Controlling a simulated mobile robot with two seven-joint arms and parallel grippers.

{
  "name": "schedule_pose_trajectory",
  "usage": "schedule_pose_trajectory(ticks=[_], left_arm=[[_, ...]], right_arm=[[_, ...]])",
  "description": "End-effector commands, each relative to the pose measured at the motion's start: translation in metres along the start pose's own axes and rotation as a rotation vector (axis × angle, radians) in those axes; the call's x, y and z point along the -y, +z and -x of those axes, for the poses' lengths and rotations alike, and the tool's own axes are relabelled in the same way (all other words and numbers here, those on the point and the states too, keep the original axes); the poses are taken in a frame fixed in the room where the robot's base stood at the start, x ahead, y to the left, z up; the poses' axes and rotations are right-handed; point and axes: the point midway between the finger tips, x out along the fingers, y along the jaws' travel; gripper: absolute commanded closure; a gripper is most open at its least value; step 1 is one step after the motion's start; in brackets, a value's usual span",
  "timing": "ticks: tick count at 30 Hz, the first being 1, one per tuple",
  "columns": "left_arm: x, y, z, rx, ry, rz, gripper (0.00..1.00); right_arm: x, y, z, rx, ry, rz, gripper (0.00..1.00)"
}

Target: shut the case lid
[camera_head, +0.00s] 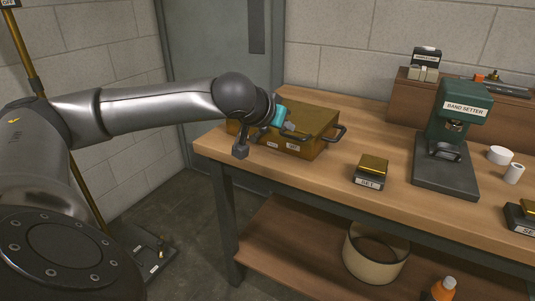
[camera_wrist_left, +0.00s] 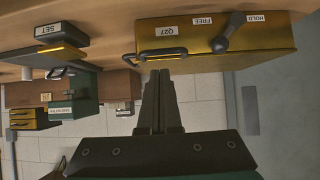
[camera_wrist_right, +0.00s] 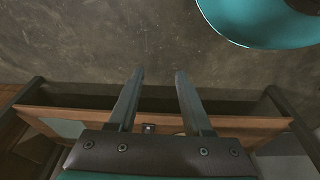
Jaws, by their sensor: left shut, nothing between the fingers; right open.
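The brass-coloured case (camera_head: 312,113) stands at the left end of the workbench. Its top looks flat, with no gap visible at the lid, though my left arm covers part of it. In the left wrist view the case (camera_wrist_left: 280,40) appears upside down, with Q27, FREE and HOLD labels, a dark lever (camera_wrist_left: 229,33) and a handle (camera_wrist_left: 160,54). My left gripper (camera_head: 303,136) is shut and empty by the case's labelled front; contact cannot be told. My right gripper (camera_wrist_right: 158,75) is open and empty, away from the case, with concrete floor beyond it.
A SET-labelled block (camera_head: 371,170) sits right of the case, then the green band setter (camera_head: 450,150) and white rolls (camera_head: 500,155). A bin (camera_head: 375,255) and orange bottle (camera_head: 444,290) stand on the lower shelf. Bare bench top (camera_head: 330,170) lies before the case.

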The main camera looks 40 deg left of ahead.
Motion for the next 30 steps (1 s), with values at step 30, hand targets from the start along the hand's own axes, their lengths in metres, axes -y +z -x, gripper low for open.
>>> schedule_pose_trajectory(ticks=[30], left_arm=[[-0.001, 0.081, 0.037, -0.001, 0.005, 0.001, 1.00]], right_arm=[[-0.002, -0.036, 0.045, -0.081, 0.005, -0.004, 0.50]])
